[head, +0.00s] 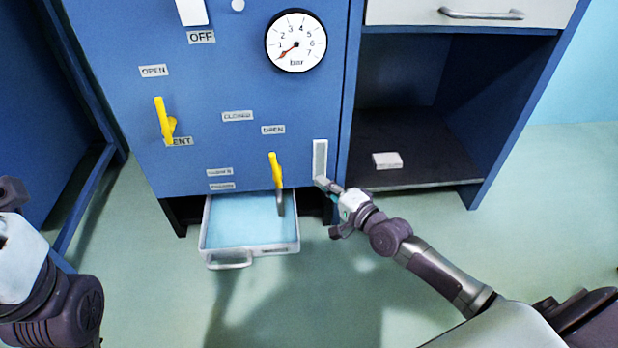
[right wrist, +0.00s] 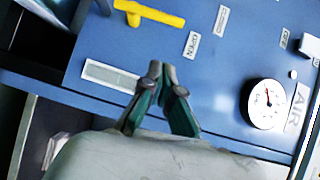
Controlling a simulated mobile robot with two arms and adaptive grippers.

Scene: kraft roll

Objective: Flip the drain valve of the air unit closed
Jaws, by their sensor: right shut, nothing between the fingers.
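The air unit (head: 215,90) is a blue cabinet front. The drain valve's yellow lever (head: 276,170) points up and down below an OPEN label (head: 273,129), with a grey spout (head: 281,202) beneath it. A CLOSED label (head: 237,116) is up and left of it. In the right wrist view the lever (right wrist: 150,14) is at the top. My right gripper (head: 323,183) is shut and empty, right of the lever and apart from it, near the lower end of a pale strip (head: 320,158). It also shows in the wrist view (right wrist: 166,72). My left gripper (head: 12,192) is partly cut off; its fingers are unclear.
A second yellow lever (head: 164,120) is upright at the left by the VENT label. A pressure gauge (head: 296,41) is above. A pulled-out tray (head: 250,249) is under the spout. An open shelf (head: 430,180) with a small white block (head: 387,160) is at the right.

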